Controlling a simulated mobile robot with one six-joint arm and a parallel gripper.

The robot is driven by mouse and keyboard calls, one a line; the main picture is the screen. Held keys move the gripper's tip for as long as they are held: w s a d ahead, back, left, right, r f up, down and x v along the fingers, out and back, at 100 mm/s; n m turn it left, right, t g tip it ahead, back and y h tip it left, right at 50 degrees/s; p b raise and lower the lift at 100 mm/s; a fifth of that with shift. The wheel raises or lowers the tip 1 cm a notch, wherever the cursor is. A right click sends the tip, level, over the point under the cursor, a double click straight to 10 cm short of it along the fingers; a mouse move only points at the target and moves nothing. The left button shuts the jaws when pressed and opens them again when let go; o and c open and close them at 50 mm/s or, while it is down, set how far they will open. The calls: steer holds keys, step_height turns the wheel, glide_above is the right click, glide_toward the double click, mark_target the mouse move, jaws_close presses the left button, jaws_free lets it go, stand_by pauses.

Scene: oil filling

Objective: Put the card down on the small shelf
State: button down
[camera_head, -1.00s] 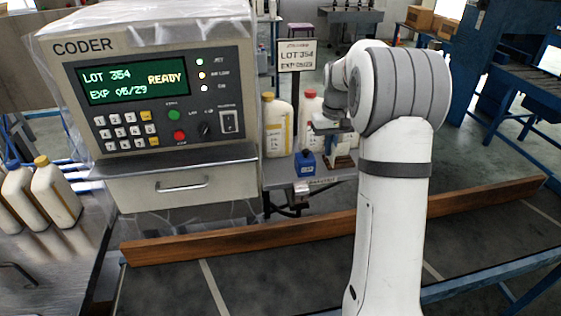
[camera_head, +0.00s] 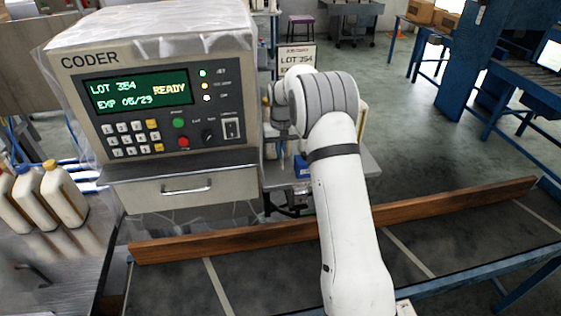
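The small shelf (camera_head: 370,166) is grey and stands to the right of the coder, partly hidden behind my arm. A card-like sign (camera_head: 295,54) reading LOT 354 stands above the shelf's back; my wrist covers its lower part. My gripper (camera_head: 282,150) points down over the left part of the shelf and is small and largely hidden by my own wrist. I cannot make out its fingers, or whether a card is between them.
A blue block (camera_head: 301,168) sits on the shelf beside my gripper. The coder (camera_head: 160,95), showing READY, stands close on the left. White jugs (camera_head: 63,195) stand at the far left. A wooden rail (camera_head: 240,241) runs along the conveyor (camera_head: 270,285) in front.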

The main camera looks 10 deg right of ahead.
step_height(320, 180, down, 4)
steer(key=shift+f+p, duration=0.1)
steer(key=shift+p, duration=0.45)
steer(key=shift+w+a+f+p, duration=0.15)
steer(key=shift+f+p, duration=0.25)
steer(key=shift+f, duration=0.2)
steer(key=shift+f, duration=0.2)
steer(key=c, duration=1.7)
jaws_free()
steer(key=shift+r, duration=0.15)
